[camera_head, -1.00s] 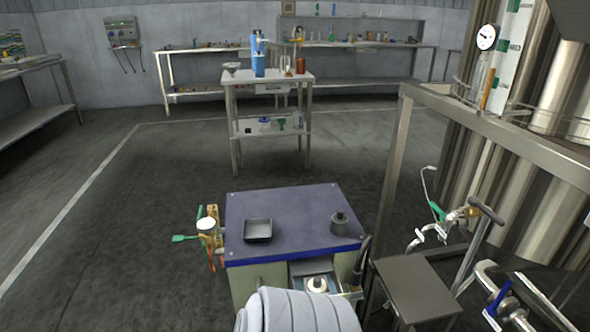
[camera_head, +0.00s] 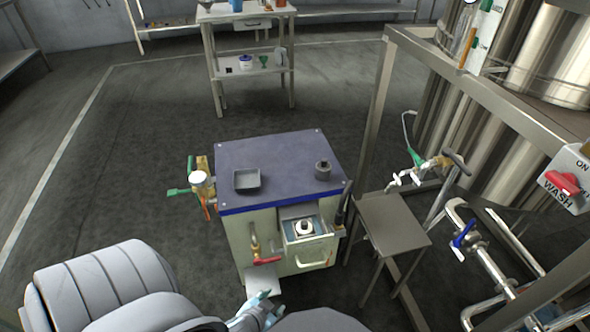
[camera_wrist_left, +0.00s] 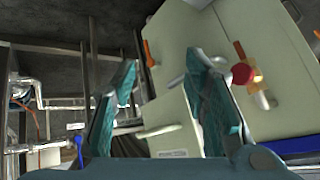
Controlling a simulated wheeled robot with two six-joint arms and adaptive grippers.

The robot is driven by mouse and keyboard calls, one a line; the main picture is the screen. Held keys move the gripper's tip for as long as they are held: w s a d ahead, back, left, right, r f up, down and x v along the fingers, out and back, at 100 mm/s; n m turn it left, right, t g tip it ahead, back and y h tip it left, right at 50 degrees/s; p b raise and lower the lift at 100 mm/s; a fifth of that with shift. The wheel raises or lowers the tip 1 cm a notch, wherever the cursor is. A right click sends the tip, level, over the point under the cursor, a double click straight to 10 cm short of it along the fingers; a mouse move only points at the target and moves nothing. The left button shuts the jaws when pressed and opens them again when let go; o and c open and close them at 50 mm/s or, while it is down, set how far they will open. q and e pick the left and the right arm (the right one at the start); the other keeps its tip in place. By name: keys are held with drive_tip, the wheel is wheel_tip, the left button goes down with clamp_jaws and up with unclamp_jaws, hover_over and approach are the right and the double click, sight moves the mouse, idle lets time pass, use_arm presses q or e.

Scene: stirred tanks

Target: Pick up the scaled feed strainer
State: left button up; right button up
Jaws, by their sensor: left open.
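I cannot tell for certain which thing is the scaled feed strainer. A pale round piece with a dark centre (camera_head: 304,228) sits in the cabinet's open front drawer (camera_head: 303,240). My left gripper (camera_head: 262,303) is low in front of the cabinet, partly hidden by my arm. In the left wrist view its teal fingers (camera_wrist_left: 163,90) are spread, empty, facing the cream cabinet front. My right gripper is not in view.
A black tray (camera_head: 246,181) lies on the cabinet top. A red-handled brass valve (camera_head: 262,259) sticks out of the cabinet front. Tools hang on its left side. A small metal stand (camera_head: 393,222) and pipework are close on the right. The floor at left is clear.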

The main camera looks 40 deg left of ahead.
use_arm(q)
drive_tip(key=w+a+r+n+t+y, duration=0.15)
drive_tip(key=w+r, duration=0.25)
drive_tip(key=r, duration=0.4)
drive_tip(key=w+r+n+t+y, duration=0.1)
drive_tip(key=w+r+n+t, duration=0.25)
drive_tip(key=r, duration=0.45)
drive_tip(key=g+b, duration=0.1)
drive_tip(key=b, duration=0.1)
approach(303, 225)
drive_tip(key=x, duration=0.3)
drive_tip(key=shift+s+a+f, duration=0.1)
drive_tip(key=shift+a+f, duration=0.05)
drive_tip(key=shift+a, duration=0.15)
drive_tip(key=shift+h, duration=0.25)
drive_tip(key=x, duration=0.5)
drive_tip(key=shift+d+r+b, duration=0.2)
drive_tip(key=shift+b, duration=0.2)
drive_tip(key=shift+w+a+f, duration=0.15)
drive_tip(key=shift+w, duration=0.35)
drive_tip(key=shift+s, duration=0.1)
clamp_jaws()
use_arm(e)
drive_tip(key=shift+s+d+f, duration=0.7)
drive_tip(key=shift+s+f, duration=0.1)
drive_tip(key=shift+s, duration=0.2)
